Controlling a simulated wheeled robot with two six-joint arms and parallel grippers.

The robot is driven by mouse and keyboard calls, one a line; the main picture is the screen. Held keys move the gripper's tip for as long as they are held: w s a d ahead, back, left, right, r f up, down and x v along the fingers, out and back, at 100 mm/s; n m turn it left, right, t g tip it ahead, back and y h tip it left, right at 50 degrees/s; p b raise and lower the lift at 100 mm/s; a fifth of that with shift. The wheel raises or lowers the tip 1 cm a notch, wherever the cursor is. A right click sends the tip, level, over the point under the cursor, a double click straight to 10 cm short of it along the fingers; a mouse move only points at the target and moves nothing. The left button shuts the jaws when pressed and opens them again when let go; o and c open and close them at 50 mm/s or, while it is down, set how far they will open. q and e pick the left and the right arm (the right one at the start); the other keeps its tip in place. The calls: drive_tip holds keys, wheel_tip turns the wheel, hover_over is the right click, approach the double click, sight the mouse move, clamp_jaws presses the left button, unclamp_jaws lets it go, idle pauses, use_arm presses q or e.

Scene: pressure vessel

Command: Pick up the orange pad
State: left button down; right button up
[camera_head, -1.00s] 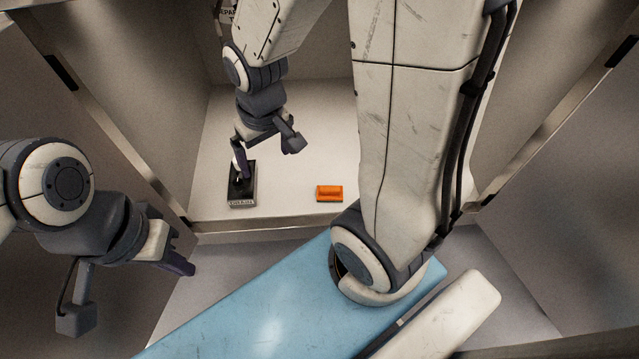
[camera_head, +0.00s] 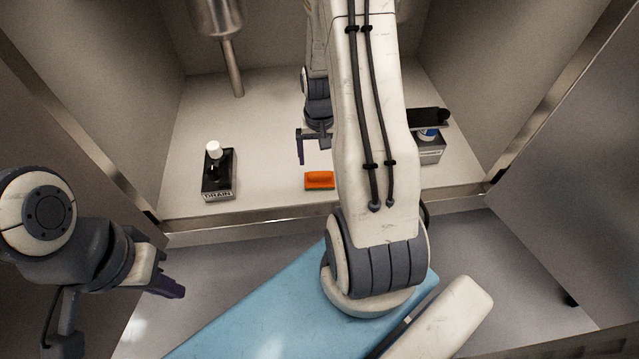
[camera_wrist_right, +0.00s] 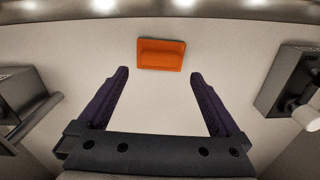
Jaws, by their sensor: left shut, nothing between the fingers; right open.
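The orange pad (camera_head: 320,180) lies flat on the pale shelf near its front edge in the head view. In the right wrist view the pad (camera_wrist_right: 161,54) is at the top middle, beyond and between the fingertips. My right gripper (camera_wrist_right: 160,75) is open and empty, its two purple fingers apart, and it is not touching the pad. In the head view my right gripper (camera_head: 302,158) is just behind the pad, partly hidden by my arm. My left gripper (camera_head: 172,289) is shut and empty at the lower left, outside the shelf compartment.
A black DRAIN box (camera_head: 217,181) with a white-topped lever stands left of the pad. Another box (camera_head: 430,150) with a black lever and blue part stands to the right. The shelf has a raised front edge (camera_head: 250,228).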

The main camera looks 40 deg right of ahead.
sight(320, 173)
wheel_tip(320, 173, down, 7)
drive_tip(key=b, duration=0.3)
drive_tip(key=shift+r+b, duration=0.2)
drive_tip(key=shift+b, duration=0.1)
drive_tip(key=shift+r, duration=0.1)
drive_tip(key=c, duration=1.1)
